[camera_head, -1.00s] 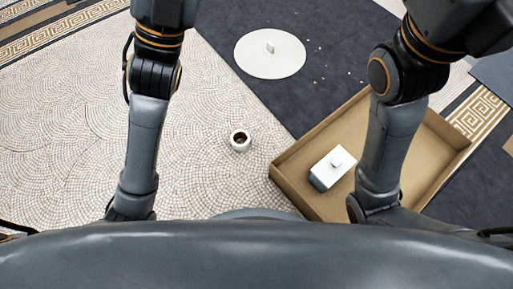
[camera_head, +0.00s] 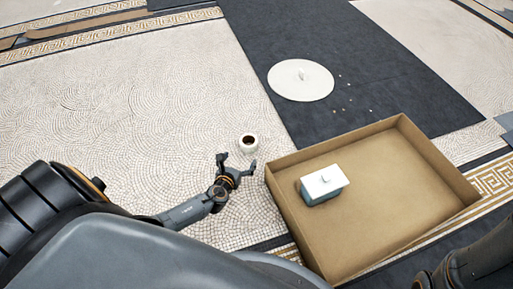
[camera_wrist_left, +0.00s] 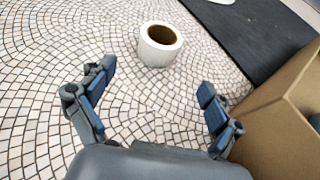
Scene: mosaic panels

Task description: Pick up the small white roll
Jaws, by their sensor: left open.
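The small white roll (camera_head: 248,142) stands upright on the pale mosaic floor, its brown core facing up. My left gripper (camera_head: 237,163) is open and empty, just in front of the roll in the head view. Its spread fingers (camera_wrist_left: 155,95) show blue pads in the left wrist view, and the roll lies beyond their tips. My right gripper is out of view; only part of my right arm shows at the lower right.
A large cardboard box (camera_head: 375,225) stands right of the roll, close to my left gripper. It holds a white-lidded container (camera_head: 323,187). A white disc (camera_head: 300,82) lies on the dark strip (camera_head: 345,45), with small chips nearby. The mosaic left of the roll is clear.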

